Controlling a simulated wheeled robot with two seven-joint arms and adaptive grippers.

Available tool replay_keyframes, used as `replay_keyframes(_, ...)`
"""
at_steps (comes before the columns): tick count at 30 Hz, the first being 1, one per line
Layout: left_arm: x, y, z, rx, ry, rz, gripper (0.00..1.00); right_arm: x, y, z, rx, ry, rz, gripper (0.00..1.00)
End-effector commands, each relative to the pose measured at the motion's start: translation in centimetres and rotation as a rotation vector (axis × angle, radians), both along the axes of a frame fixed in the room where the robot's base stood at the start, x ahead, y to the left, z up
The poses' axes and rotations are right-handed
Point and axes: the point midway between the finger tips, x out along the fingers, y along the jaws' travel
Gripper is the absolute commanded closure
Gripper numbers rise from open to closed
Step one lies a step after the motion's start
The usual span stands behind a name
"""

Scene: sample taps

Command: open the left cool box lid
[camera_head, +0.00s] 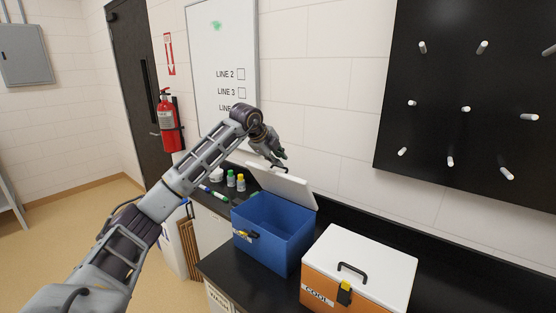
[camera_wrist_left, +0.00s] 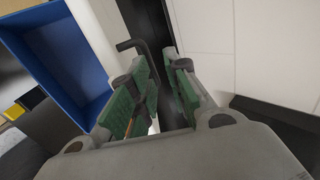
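The left cool box (camera_head: 272,230) is blue and stands on the black counter. Its white lid (camera_head: 288,186) is raised and tilted back toward the wall, and the blue inside shows. The box also shows at the left of the left wrist view (camera_wrist_left: 62,50). My left gripper (camera_head: 279,158) is at the raised lid's upper part, by its black handle (camera_head: 280,169). In the left wrist view, its green-padded fingers (camera_wrist_left: 163,85) stand apart, with the black handle (camera_wrist_left: 140,46) beside the left finger, partly hidden by it. My right gripper is not in view.
An orange cool box (camera_head: 318,285) with a shut white lid (camera_head: 362,265) stands to the right. Small bottles (camera_head: 236,180) and markers (camera_head: 213,193) lie left of the blue box. A black pegboard (camera_head: 470,80) hangs on the wall; a whiteboard (camera_head: 222,50) is behind my arm.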

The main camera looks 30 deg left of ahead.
Motion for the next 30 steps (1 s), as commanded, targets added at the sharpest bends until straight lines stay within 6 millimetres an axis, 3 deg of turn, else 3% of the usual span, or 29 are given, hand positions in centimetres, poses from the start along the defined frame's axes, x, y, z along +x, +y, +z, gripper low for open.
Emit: replay_keyframes(30,-1.6,0.1,4.0,0.0,-0.001,0.0,0.83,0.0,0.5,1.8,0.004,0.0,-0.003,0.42)
